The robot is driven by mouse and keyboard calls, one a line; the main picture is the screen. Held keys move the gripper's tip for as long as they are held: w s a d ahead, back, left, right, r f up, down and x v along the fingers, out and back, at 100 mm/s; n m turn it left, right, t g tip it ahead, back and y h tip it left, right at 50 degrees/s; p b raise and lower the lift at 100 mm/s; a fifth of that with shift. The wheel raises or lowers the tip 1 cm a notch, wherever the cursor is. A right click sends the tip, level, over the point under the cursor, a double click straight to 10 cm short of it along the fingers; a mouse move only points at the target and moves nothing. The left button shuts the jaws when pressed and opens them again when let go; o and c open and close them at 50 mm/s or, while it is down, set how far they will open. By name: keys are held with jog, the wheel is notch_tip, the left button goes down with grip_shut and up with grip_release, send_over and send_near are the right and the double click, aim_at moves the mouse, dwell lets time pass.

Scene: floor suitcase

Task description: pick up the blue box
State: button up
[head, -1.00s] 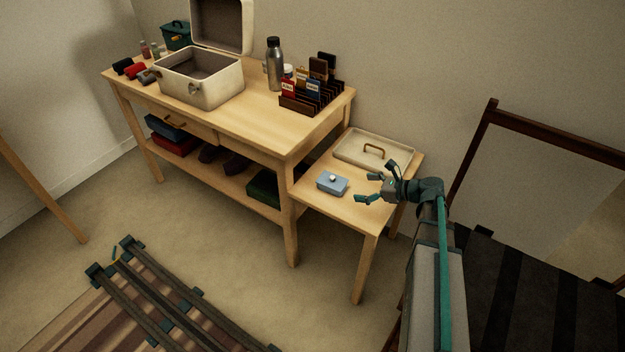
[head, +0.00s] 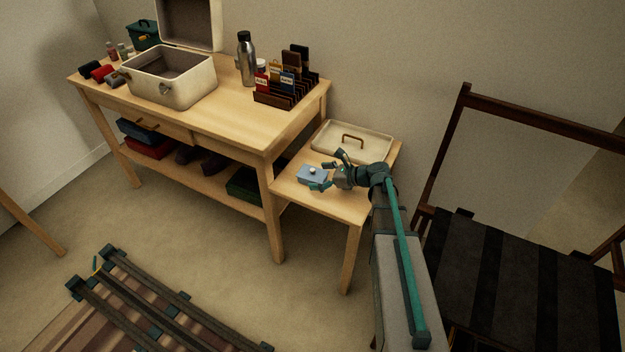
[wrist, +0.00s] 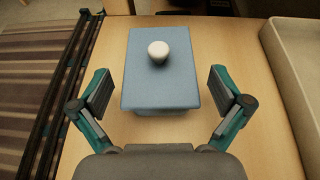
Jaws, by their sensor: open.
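The blue box (head: 312,174) lies on the low side table (head: 341,218), with a small white round knob (wrist: 159,51) on its top. In the wrist view the blue box (wrist: 161,84) is centred between the two fingers. My gripper (head: 327,172) is at the box's right side in the head view. In the wrist view my gripper (wrist: 159,93) is open, with a finger on each side of the box's near part and a visible gap on both sides. Part of the box is hidden behind a finger in the head view.
A cream tray-like lid (head: 352,141) with a brown handle lies behind the box on the side table. The taller table (head: 190,122) holds an open cream case (head: 172,93), a metal bottle (head: 247,60) and a card rack (head: 284,95). A dark chair (head: 500,255) stands at right.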

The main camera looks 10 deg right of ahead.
jog(key=shift+w+a+f, duration=0.3)
jog(key=shift+w+a, duration=0.1)
jog(key=shift+a, duration=0.15)
jog(key=c, duration=1.2)
jog(key=shift+r, duration=0.1)
